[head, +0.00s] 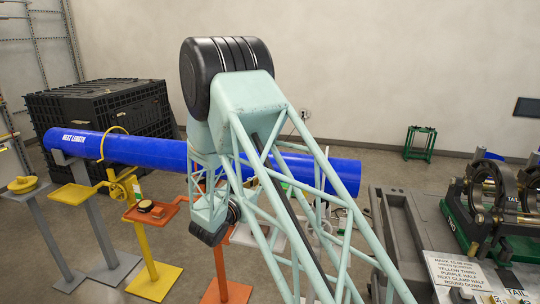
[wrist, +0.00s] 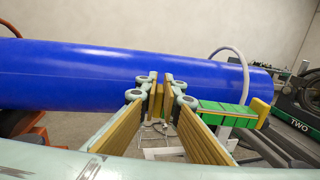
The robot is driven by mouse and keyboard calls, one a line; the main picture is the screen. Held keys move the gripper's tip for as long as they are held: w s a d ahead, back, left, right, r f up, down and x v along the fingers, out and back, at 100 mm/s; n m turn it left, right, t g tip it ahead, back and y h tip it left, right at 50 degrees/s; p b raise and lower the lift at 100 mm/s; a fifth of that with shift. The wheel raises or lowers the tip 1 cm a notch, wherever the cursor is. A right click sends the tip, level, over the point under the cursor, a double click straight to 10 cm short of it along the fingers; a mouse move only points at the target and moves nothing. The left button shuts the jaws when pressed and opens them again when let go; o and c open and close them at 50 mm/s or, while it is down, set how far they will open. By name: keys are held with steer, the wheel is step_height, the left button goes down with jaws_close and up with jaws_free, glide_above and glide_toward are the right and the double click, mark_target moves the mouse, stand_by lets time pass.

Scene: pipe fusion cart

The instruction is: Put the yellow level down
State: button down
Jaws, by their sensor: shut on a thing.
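My gripper (wrist: 160,88) shows in the wrist view, with long tan pads and pale teal links. Its fingertips are close together in front of the blue pipe (wrist: 90,75). It is shut on the yellow level, but little of the level can be told apart from the tan pads. In the head view my arm hides the gripper and the level. A green bar with yellow end parts (wrist: 215,107) shows just right of the fingers; I cannot tell whether it touches them.
The blue pipe (head: 120,148) lies across stands behind my arm. A yellow stand (head: 153,280) and an orange stand (head: 155,212) are at the left. A black crate (head: 110,108) is behind. The fusion machine (head: 490,195) with a written sign (head: 458,272) is at the right.

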steer(key=w+a+r+n+t+y, duration=0.1)
steer(key=w+a+r+n+y, duration=0.1)
steer(key=a+r, duration=0.9)
steer(key=shift+w+a+r+y+b, duration=0.3)
steer(key=shift+r+y+b, duration=0.15)
steer(key=shift+r+y, duration=0.5)
steer(key=w+d, duration=0.2)
steer(key=w, duration=0.2)
steer(key=w+d+f+b, duration=0.1)
steer(key=w+d, duration=0.2)
steer(key=w, duration=0.1)
steer(key=w+d, duration=0.2)
steer(key=w, duration=0.2)
steer(key=shift+w+d+f+b, duration=0.2)
steer(key=shift+w+d+b, duration=0.05)
steer(key=shift+w+b, duration=0.1)
steer(key=shift+w, duration=0.1)
steer(key=shift+w+d, duration=0.35)
steer(key=shift+w, duration=0.15)
steer(key=shift+f+b, duration=0.4)
steer(key=shift+f, duration=1.4)
steer(key=shift+f, duration=0.15)
steer(key=c, duration=2.8)
jaws_free()
